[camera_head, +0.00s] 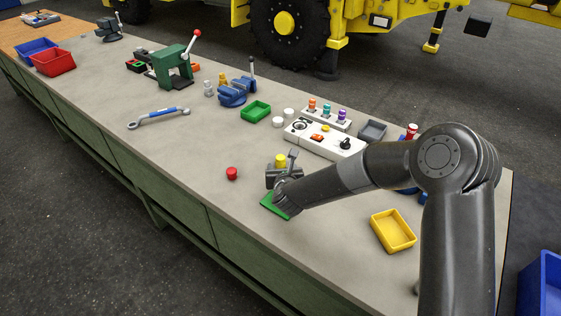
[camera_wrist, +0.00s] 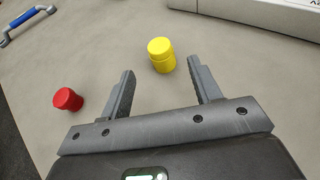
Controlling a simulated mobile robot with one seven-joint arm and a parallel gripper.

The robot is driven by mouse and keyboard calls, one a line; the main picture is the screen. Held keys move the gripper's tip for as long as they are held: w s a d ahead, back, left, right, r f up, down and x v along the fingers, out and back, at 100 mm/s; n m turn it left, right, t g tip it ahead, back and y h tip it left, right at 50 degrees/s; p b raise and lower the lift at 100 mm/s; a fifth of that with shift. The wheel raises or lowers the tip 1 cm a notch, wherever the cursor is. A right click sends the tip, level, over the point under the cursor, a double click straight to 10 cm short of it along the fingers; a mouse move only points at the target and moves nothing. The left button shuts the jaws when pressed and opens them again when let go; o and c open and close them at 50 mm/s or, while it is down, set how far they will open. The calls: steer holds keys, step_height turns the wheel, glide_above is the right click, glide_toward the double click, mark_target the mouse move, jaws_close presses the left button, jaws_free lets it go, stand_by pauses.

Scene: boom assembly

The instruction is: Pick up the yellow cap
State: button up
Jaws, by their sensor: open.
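The yellow cap (camera_head: 281,160) stands on the grey bench, just beyond my gripper in the head view. In the wrist view the yellow cap (camera_wrist: 161,55) is a short, stepped cylinder, ahead of the fingertips and nearly centred between them. My gripper (camera_wrist: 159,72) is open and empty, with both fingers apart and not touching the cap. In the head view my gripper (camera_head: 284,170) is low over the bench, partly hidden by my own wrist.
A red cap (camera_head: 232,173) stands left of my gripper, also in the wrist view (camera_wrist: 68,99). A white control box (camera_head: 322,138) stands behind right, a yellow tray (camera_head: 393,231) to the right. Bench front-left is clear.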

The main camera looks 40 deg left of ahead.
mark_target(281, 162)
steer(key=shift+x, duration=3.8)
steer(key=shift+d, duration=0.1)
steer(key=shift+c, duration=0.6)
steer(key=c, duration=0.9)
